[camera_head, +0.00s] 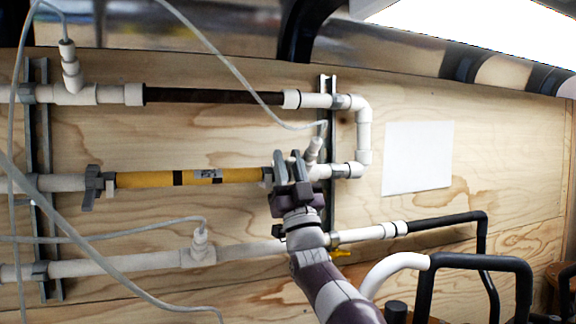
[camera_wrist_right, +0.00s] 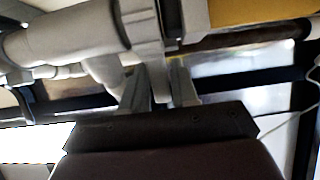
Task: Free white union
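My right gripper (camera_head: 288,166) is raised in front of the middle pipe line, at the right end of the yellow filter tube (camera_head: 150,179). Its two fingers stand apart. In the right wrist view the fingers (camera_wrist_right: 159,88) reach up to a pale ring-like fitting beside a wide white pipe piece (camera_wrist_right: 65,35); I cannot tell whether they touch it. White fittings (camera_head: 320,172) continue the line to the right of the gripper. Which fitting is the white union is unclear, as the gripper hides part of the joint. My left gripper is not in view.
A black tube line (camera_head: 200,96) runs above and a white pipe line (camera_head: 120,265) below. Metal rails (camera_head: 40,150) hold the pipes to the plywood wall. Thin grey hoses cross at the left. A blank white sheet (camera_head: 417,158) hangs right. Black pipes (camera_head: 480,262) stand at lower right.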

